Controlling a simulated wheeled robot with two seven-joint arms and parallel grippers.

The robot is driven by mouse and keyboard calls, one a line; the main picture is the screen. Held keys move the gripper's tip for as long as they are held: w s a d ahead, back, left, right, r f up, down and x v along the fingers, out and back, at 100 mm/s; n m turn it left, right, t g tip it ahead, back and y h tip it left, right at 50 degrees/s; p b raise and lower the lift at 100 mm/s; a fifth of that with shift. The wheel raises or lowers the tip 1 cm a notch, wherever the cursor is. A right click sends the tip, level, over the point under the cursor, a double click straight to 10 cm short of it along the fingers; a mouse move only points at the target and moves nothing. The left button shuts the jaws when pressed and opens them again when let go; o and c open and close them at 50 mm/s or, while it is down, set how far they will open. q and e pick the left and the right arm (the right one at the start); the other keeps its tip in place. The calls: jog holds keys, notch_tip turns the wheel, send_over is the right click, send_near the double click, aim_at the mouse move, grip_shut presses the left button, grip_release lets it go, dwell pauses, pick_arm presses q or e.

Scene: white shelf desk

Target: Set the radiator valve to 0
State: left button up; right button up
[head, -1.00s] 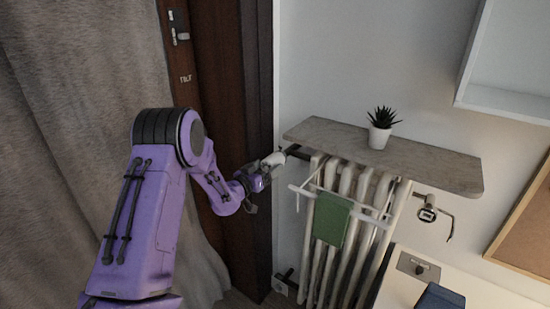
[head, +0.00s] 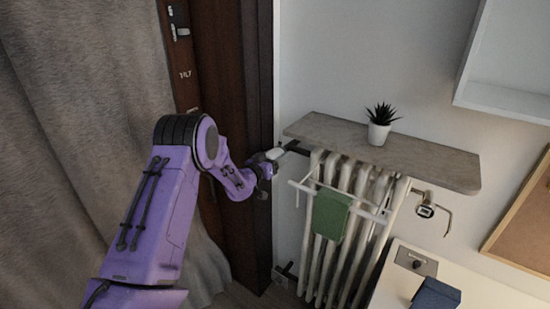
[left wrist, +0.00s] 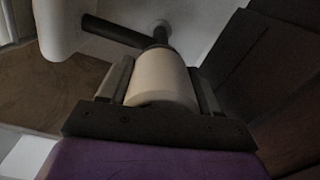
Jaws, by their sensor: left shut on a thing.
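The radiator valve (head: 275,154) is a white knob on a dark pipe at the upper left of the radiator (head: 340,185), under the shelf. In the left wrist view the pale, cylinder-shaped knob (left wrist: 162,78) sits between the two fingers, with the dark pipe behind it. My left gripper (head: 268,160) is shut on the knob, and in the left wrist view its fingers (left wrist: 160,88) lie along both sides of it. No number on the knob can be read. My right gripper is not in view.
A stone-like shelf (head: 425,162) with a potted plant (head: 379,133) lies above the radiator. A rack with a green cloth (head: 331,213) hangs on its front. A dark door frame (head: 257,120) stands close left of the valve; a curtain (head: 75,110) is farther left.

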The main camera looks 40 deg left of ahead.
pick_arm(q)
jog(key=m+b, duration=0.2)
jog(key=shift+f+m, duration=0.2)
jog(key=shift+m, duration=0.1)
jog(key=m+b, duration=0.4)
jog(key=shift+m, duration=0.3)
jog(key=m+b, duration=0.7)
jog(key=shift+f, duration=0.1)
jog(key=shift+r+m+b, duration=0.2)
jog(key=shift+m+b, duration=1.7)
jog(key=shift+b, duration=0.05)
jog(key=o, duration=1)
jog(key=shift+d, duration=0.1)
jog(key=shift+o, duration=0.2)
